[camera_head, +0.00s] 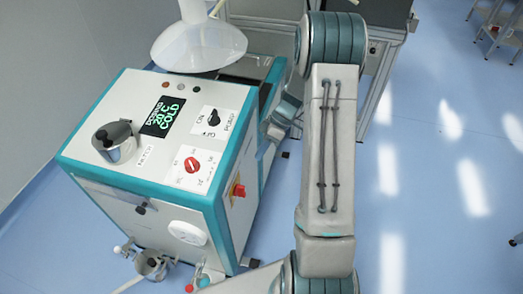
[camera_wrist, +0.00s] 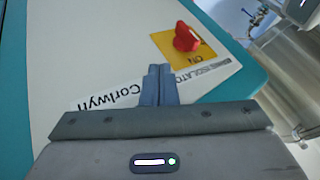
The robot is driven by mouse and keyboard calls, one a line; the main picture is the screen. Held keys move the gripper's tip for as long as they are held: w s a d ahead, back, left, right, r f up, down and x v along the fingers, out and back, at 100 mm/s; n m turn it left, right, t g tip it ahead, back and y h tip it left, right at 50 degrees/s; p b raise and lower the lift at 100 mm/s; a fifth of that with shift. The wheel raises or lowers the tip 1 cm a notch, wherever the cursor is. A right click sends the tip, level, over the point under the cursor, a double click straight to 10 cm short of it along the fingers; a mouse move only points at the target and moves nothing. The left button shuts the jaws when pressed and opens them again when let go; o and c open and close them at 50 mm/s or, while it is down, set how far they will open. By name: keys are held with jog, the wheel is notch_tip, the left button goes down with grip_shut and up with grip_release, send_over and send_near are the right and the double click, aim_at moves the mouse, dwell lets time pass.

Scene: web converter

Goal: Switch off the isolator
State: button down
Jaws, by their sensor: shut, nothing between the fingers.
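The isolator is a red rotary knob (camera_wrist: 186,38) on a yellow plate (camera_wrist: 205,52), on the white side panel of the machine. In the head view the red knob (camera_head: 238,190) shows on the machine's right side. Small lettering lies on the plate, and a label strip (camera_wrist: 215,75) reading as an isolator label is beside it. My gripper (camera_wrist: 158,70) is shut and empty. In the wrist view its fingertips appear just below and left of the knob, apart from it. In the head view the fingers are not clear beside the machine.
The machine top carries a lit display (camera_head: 163,117), a black pump knob (camera_head: 213,118), a red selector (camera_head: 192,164) and a metal pot (camera_head: 115,141). A white hood (camera_head: 198,47) hangs at the back. Blue floor (camera_head: 440,180) is open to the right.

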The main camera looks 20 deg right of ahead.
aim_at(241, 191)
jog(key=s+a+f+p, duration=0.1)
jog(key=s+a+f, duration=0.3)
jog(key=a+f, duration=0.1)
jog(key=shift+s+a+p, duration=0.15)
jog(key=shift+a+p, duration=0.25)
jog(key=shift+a, duration=0.15)
jog(key=shift+f+b, duration=0.2)
jog(key=shift+b, duration=0.25)
